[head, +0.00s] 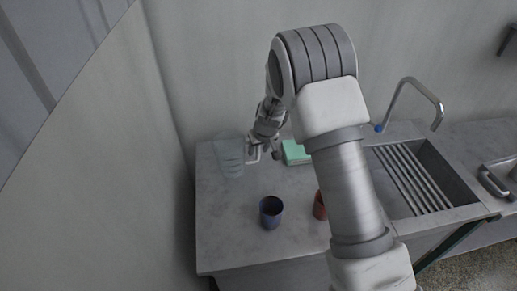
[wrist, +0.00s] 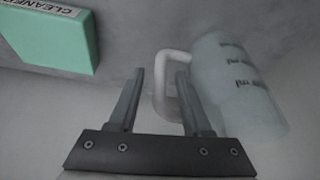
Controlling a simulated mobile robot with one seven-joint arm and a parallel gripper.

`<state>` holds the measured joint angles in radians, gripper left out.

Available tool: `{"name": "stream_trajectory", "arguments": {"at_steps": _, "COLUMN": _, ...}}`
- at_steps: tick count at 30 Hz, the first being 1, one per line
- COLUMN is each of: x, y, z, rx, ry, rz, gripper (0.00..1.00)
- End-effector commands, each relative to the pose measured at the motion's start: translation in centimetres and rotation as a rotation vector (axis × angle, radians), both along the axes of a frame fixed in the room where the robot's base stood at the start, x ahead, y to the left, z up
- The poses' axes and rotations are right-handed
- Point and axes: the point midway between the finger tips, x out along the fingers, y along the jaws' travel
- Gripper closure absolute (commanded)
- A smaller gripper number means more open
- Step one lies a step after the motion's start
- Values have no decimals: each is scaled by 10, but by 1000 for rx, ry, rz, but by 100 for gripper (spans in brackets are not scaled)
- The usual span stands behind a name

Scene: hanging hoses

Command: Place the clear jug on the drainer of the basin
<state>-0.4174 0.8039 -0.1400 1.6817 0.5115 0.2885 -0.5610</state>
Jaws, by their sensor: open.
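The clear jug (head: 229,155) stands on the left of the grey worktop in the head view, its handle facing right. In the wrist view the jug (wrist: 238,88) is at the right, with dark volume marks and a pale handle (wrist: 168,84). My gripper (head: 264,151) is just right of the jug, at its handle. In the wrist view my gripper (wrist: 160,80) is open, and part of the handle shows between its fingers; I cannot tell whether they touch. The basin (head: 450,170) is at the right, with a ribbed drainer (head: 410,178) over its left part.
A green cleaner box (head: 295,152) stands right of my gripper, also in the wrist view (wrist: 55,35). A dark blue cup (head: 271,212) and a red cup (head: 320,206) stand nearer the front. A tap (head: 425,92) arches behind the basin. My arm hides part of the worktop.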

Motion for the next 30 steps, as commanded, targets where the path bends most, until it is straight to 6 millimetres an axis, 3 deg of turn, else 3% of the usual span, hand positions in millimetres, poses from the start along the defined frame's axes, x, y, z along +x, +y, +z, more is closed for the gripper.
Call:
{"name": "stream_trajectory", "arguments": {"at_steps": 7, "x": -3, "y": -1, "z": 12, "rx": 0, "ry": -2, "rz": 1, "gripper": 51}}
{"name": "stream_trajectory", "arguments": {"at_steps": 21, "x": -34, "y": -15, "z": 89, "rx": 0, "ry": -2, "rz": 2, "gripper": 51}}
{"name": "stream_trajectory", "arguments": {"at_steps": 30, "x": -43, "y": -20, "z": 112, "rx": -1, "ry": 0, "rz": 0, "gripper": 51}}
